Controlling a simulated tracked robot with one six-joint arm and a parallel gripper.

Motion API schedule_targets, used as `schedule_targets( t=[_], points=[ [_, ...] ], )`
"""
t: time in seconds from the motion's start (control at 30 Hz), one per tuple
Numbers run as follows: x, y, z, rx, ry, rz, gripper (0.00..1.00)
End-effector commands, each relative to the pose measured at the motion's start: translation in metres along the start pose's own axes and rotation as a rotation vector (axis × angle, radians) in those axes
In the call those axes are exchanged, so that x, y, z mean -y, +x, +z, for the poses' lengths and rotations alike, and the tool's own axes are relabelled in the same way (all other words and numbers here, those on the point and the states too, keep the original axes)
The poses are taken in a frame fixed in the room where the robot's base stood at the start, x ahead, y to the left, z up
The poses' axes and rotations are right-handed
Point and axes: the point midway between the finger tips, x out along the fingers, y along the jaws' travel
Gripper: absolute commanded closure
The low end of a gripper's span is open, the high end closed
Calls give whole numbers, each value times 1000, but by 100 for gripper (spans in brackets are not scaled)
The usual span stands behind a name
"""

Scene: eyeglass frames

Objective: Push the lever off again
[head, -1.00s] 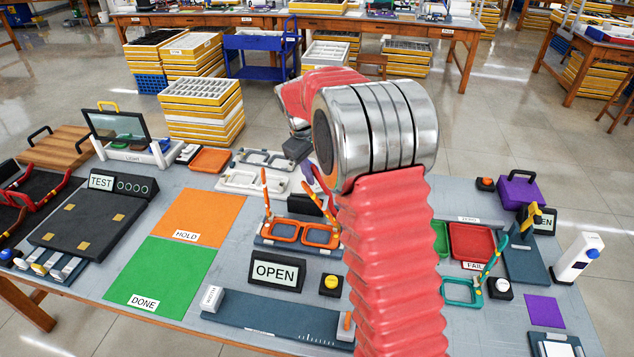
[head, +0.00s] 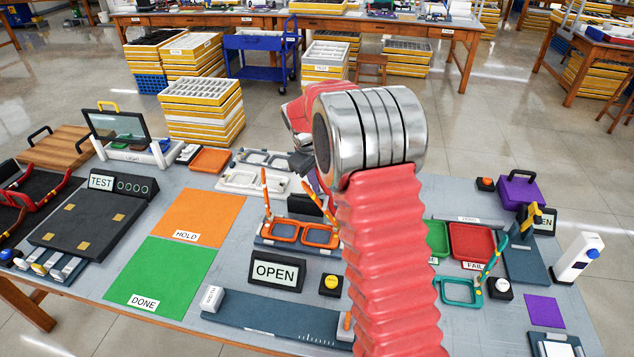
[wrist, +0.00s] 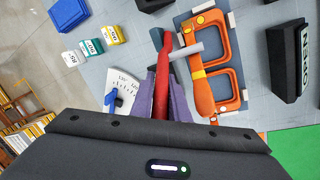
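The purple fingers of my gripper (wrist: 165,98) point at the bench in the wrist view. A long red bar (wrist: 160,62), which looks like the lever, runs up between them and past their tips. In the head view my arm hides most of my gripper (head: 318,182) and the lever. Orange eyeglass frames (wrist: 233,83) sit in a fixture just right of the fingers; they also show in the head view (head: 300,232).
A white scale plate (wrist: 122,88) with a blue pointer lies left of the fingers. An OPEN sign (head: 275,272) and a yellow button (head: 331,284) stand in front of the frames. Small coloured blocks (wrist: 115,35) stand farther left. The green DONE mat (head: 160,280) is clear.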

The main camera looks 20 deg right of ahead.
Motion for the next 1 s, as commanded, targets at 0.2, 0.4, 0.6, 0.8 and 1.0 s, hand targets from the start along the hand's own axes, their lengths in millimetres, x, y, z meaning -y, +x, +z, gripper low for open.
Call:
schedule_targets(
  t=[0.2,0.4,0.6,0.8,1.0],
  points=[
    [0,0,0,-1,0,1,100],
    [0,0,0,-1,0,1,100],
    [4,-2,-2,-1,-2,1,100],
    [0,-2,0,-10,1,-4,100],
    [-4,-3,5,-40,11,-22,100]
  ],
)
